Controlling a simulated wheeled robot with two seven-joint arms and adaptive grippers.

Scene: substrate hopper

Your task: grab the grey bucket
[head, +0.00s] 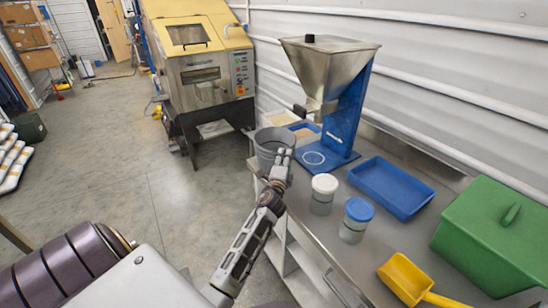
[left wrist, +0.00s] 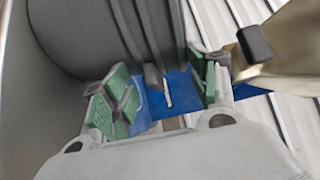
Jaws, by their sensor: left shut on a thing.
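The grey bucket (head: 268,138) stands at the far left end of the metal bench, left of the hopper's blue base. My left gripper (head: 283,159) is at the bucket's near right side and is shut on its rim or wall. In the left wrist view the bucket (left wrist: 80,35) fills the upper left as a large dark grey surface. The green-padded fingers of my left gripper (left wrist: 160,90) stand on either side of part of it. The exact contact is hard to see. My right gripper is not in view.
The steel hopper (head: 330,70) on its blue stand (head: 345,125) is close right of the bucket. White-lidded (head: 324,188) and blue-lidded jars (head: 355,218), a blue tray (head: 391,187), a green bin (head: 495,240) and a yellow scoop (head: 405,280) occupy the bench. The floor at left is open.

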